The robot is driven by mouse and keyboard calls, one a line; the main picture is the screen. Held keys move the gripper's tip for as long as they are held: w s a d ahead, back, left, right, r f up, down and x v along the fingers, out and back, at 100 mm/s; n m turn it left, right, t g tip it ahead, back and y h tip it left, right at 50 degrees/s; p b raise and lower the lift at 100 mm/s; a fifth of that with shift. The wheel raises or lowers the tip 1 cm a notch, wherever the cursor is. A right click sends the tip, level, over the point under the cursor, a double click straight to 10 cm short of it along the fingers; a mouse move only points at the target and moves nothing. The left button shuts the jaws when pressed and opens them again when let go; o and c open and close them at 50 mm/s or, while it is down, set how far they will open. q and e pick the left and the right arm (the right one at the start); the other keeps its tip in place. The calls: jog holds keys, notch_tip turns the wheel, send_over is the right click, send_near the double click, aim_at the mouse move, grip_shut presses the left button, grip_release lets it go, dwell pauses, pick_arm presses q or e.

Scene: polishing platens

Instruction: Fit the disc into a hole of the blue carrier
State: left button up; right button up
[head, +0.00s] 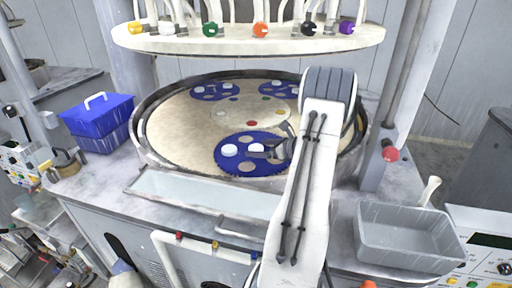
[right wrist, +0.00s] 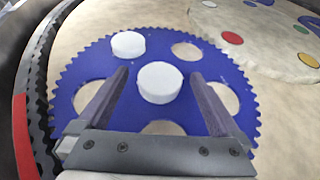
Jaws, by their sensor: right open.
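The blue carrier (head: 226,161) is a toothed plate lying on the near part of the round platen; it fills much of the right wrist view (right wrist: 110,74). One white disc (right wrist: 160,82) is at the middle of the carrier, with empty holes around it. A second white disc (right wrist: 128,44) is at a hole position toward the far left of the carrier. My right gripper (right wrist: 160,75) is open, its fingers either side of the middle disc with a gap on each side. I cannot tell how deep either disc sits. My left gripper is not in view.
The beige platen (head: 180,135) has a raised dark rim and two more blue carriers (head: 211,91) at the back. A blue lidded box (head: 97,115) stands left, a grey bin (head: 405,235) right. A shelf with coloured knobs (head: 250,42) hangs above the back.

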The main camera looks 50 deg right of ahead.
jog(key=shift+w+f, duration=0.15)
jog(key=shift+w, duration=0.1)
jog(key=c, duration=1.3)
jog(key=shift+c, duration=0.9)
